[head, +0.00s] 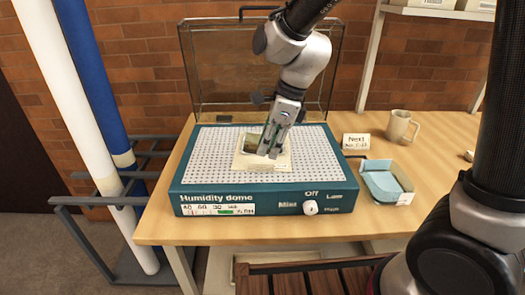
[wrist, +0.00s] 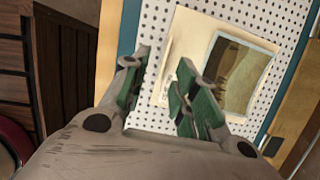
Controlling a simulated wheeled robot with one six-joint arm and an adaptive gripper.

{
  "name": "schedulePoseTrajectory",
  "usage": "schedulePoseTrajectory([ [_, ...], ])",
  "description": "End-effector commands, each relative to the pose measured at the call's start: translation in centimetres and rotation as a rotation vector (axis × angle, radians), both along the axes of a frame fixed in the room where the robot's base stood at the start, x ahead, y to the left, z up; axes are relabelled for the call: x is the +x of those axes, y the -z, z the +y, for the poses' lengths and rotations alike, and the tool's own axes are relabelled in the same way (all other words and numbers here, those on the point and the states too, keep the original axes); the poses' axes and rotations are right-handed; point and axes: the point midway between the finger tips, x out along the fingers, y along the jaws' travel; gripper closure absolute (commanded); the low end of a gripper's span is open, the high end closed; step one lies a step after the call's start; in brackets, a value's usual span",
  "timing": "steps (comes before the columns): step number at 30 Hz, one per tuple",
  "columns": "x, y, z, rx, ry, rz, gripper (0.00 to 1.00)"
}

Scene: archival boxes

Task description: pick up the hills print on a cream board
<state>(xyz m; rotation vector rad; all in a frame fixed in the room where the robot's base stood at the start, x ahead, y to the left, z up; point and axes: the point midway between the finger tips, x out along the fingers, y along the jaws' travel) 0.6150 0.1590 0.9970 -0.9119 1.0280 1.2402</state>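The hills print on its cream board (head: 250,163) lies flat on the white perforated bed of the humidity dome (head: 210,150). In the wrist view my gripper (wrist: 163,60) is open, with green-padded fingers either side of one board edge. Nothing is visibly held. I cannot tell whether the fingers touch the board.
The dome's clear lid (head: 215,70) stands raised behind the bed. To the right on the table are a small "Next" sign (head: 356,141), a mug (head: 400,126) and a blue-lined tray (head: 386,184). White and blue rolls (head: 95,75) lean in a rack at left.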

Motion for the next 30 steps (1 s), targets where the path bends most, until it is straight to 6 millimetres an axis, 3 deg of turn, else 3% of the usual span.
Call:
schedulePoseTrajectory([
  [12,0.9,5.5,1.7,-0.003,-0.004,0.001,0.71],
  [20,1.0,5.8,1.9,-0.001,-0.004,-0.002,0.71],
  [25,1.0,5.8,1.8,-0.001,-0.004,-0.002,0.99],
  [30,1.0,5.8,1.8,-0.001,-0.004,-0.001,1.00],
])
